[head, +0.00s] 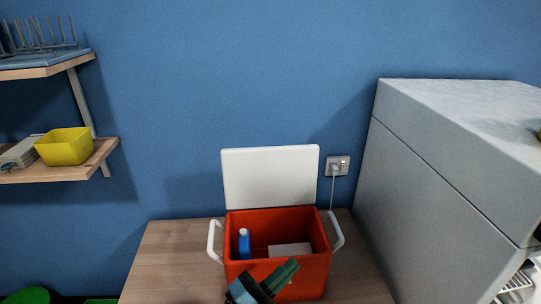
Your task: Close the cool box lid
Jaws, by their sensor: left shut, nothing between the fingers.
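The red cool box (236,224) stands on a wooden table, with a white handle on each side. Its white lid (270,176) is open and stands upright at the back edge, near the blue wall. Inside the box are a blue bottle (243,243) with a white cap and a white block-like item (290,250). My left gripper (286,272), dark with green fingers, is shut and empty in front of the box, covering part of its front side. From this view I cannot tell if it touches the box. My right gripper is not in view.
The wooden table (170,255) is bare left of the box. A large grey cabinet (430,180) stands close on the right. A wall socket (337,166) with a plugged cord is behind. A shelf at left holds a yellow bowl (64,147).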

